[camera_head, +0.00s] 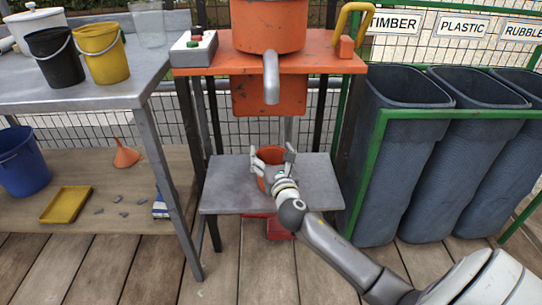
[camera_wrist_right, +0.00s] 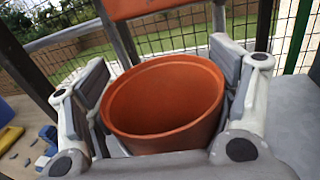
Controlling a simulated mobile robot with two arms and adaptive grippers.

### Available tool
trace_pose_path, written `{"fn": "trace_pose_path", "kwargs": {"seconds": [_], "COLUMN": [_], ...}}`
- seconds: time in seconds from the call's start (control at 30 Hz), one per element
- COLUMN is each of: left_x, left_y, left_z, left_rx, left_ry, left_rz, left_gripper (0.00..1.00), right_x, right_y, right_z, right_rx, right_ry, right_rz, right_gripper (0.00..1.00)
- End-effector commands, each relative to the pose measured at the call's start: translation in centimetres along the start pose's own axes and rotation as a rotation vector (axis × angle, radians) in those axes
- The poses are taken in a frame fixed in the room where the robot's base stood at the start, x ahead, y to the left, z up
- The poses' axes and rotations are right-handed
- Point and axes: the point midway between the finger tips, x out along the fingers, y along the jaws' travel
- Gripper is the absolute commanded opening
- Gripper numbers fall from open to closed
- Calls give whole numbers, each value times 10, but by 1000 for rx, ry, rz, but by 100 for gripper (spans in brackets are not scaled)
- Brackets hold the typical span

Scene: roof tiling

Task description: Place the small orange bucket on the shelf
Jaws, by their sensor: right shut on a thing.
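The small orange bucket (camera_head: 268,156) is at the low grey metal shelf (camera_head: 230,200) under the orange machine. It appears upright, its open rim facing up. My right gripper (camera_head: 272,155) is around it, one finger on each side. In the right wrist view the bucket (camera_wrist_right: 165,100) fills the space between the two pads of the gripper (camera_wrist_right: 165,105), which is shut on it. I cannot tell whether the bucket's base touches the shelf, as my gripper hides its lower part. My left gripper is not in view.
The orange machine (camera_head: 268,22) with a grey spout (camera_head: 271,78) stands directly above the shelf. A metal table (camera_head: 80,95) with a black bucket (camera_head: 55,58) and a yellow bucket (camera_head: 103,52) is at left. Blue-grey bins (camera_head: 400,150) stand at right. The shelf's right side is clear.

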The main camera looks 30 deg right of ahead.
Motion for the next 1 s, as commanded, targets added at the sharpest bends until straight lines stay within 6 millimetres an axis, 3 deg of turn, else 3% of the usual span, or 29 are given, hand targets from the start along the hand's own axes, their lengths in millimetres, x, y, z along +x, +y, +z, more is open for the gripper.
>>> {"fn": "trace_pose_path", "kwargs": {"seconds": [0.1, 0.13, 0.27, 0.7, 0.87, 1.0], "left_x": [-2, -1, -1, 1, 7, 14], "left_y": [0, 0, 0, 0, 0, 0], "left_z": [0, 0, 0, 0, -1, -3], "left_rx": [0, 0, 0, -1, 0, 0], "left_ry": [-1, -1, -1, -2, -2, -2], "left_rz": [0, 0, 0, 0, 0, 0], "left_gripper": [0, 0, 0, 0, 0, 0], "right_x": [0, 0, 0, 0, -19, -46], "right_y": [0, 0, 0, 0, 1, 1], "right_z": [-4, -3, -3, 2, 0, 1], "right_rx": [0, 1, 1, 0, -1, 0], "right_ry": [1, 1, 1, 0, 3, 5], "right_rz": [0, 0, 0, 0, 2, 2], "right_gripper": [48, 84, 100, 100, 100, 100]}}
